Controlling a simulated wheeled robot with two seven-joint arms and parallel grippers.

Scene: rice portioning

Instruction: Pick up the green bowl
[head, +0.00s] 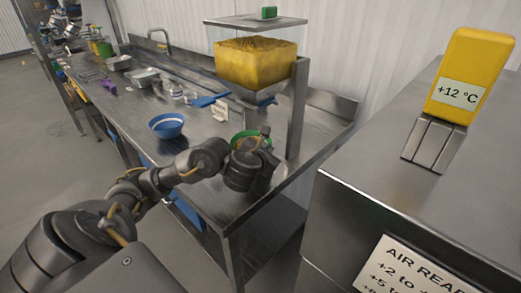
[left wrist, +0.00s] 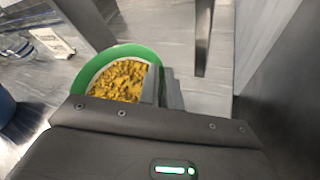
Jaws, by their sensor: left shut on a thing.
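The green bowl (head: 240,136) is under the dispenser on the steel counter, mostly hidden behind my left gripper (head: 262,150) in the head view. In the left wrist view the green bowl (left wrist: 95,64) shows its rim and holds yellow-orange grains (left wrist: 120,78). My left gripper (left wrist: 165,85) is shut on the bowl's right rim. Whether the bowl touches the counter cannot be told. My right gripper is not in view.
A clear dispenser with yellow food (head: 255,65) stands above on steel posts (head: 297,110). A blue bowl (head: 167,126) sits to the left on the counter. A small sign (head: 220,112) stands behind. A steel cabinet (head: 390,180) with a yellow thermometer (head: 470,75) is at right.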

